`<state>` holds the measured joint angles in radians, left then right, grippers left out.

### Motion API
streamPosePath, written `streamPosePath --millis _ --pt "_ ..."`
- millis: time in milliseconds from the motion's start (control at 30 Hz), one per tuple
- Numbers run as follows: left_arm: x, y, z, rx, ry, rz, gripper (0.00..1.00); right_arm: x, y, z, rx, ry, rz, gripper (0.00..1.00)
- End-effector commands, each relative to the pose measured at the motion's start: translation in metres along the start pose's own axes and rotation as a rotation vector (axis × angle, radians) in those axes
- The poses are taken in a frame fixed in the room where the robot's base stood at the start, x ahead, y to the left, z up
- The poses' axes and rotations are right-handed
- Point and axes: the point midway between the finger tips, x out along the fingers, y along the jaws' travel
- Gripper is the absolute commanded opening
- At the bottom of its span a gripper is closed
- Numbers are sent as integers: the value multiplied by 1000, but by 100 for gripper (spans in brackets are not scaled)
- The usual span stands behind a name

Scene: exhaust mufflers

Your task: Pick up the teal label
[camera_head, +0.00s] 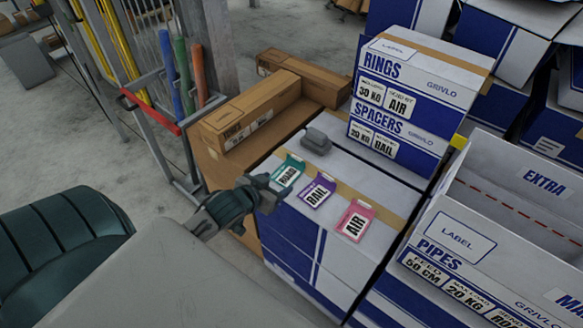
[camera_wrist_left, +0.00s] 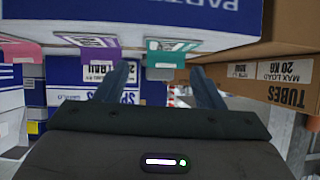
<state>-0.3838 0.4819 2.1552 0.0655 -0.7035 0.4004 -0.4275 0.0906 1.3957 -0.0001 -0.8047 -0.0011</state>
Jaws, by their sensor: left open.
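The teal label (camera_head: 287,174), marked ROAD, lies on top of a white and blue box (camera_head: 318,222) near its left front edge. Beside it lie the purple label (camera_head: 317,191), marked RAIL, and the pink label (camera_head: 355,221), marked AIR. My left gripper (camera_head: 268,192) is open and empty, just in front of the teal label at the box edge. In the left wrist view, which is upside down, the teal label (camera_wrist_left: 165,61) overhangs the edge, between and beyond the open fingers (camera_wrist_left: 161,82). I cannot tell whether they touch it. My right gripper is not in view.
A grey object (camera_head: 316,142) sits behind the labels. The RINGS box (camera_head: 425,77) is stacked on the SPACERS box (camera_head: 394,139) at the back. The open PIPES box (camera_head: 482,262) stands right. Brown cartons (camera_head: 249,108) and a red-barred rack (camera_head: 178,122) are at left.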

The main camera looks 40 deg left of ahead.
Motion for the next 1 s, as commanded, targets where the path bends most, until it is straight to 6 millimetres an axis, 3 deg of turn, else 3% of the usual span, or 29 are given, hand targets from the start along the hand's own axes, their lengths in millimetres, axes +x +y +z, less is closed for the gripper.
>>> streamPosePath --millis 100,233,600,733,1000 --pt "10 -9 -17 -8 70 20 62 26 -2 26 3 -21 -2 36" --pt "16 -14 -25 -17 109 34 62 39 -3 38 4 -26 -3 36" --pt "64 -13 -33 -23 118 36 62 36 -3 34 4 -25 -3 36" --pt "71 -13 -34 -20 117 37 62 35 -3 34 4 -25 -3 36" --pt "104 -16 -44 -22 117 36 62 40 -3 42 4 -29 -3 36"
